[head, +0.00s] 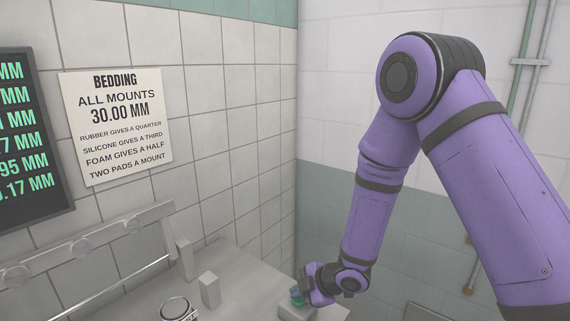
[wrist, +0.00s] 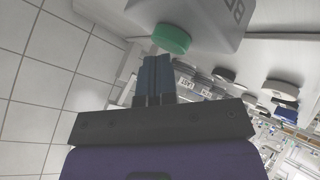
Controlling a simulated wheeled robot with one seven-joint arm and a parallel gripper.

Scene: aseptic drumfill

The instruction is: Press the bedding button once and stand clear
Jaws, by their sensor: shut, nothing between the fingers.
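The bedding button is a round green button (wrist: 172,39) on a pale grey box (wrist: 205,18) with dark lettering, at the top of the wrist view. In the head view the box (head: 296,312) sits at the bottom, on the counter near the wall corner, with a bit of the green button (head: 296,294) showing. My gripper (wrist: 155,60) is shut and empty, its fingertips just beside the button's edge in the wrist view. I cannot tell whether they touch it. In the head view my gripper (head: 304,296) is at the button and partly hides it.
A bedding sign (head: 117,125) and a dark display with green figures (head: 30,140) hang on the tiled wall. A rail with round knobs (head: 85,246), small grey blocks (head: 210,290) and a round dial-like piece (head: 177,309) stand left of the box. Bare counter lies between.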

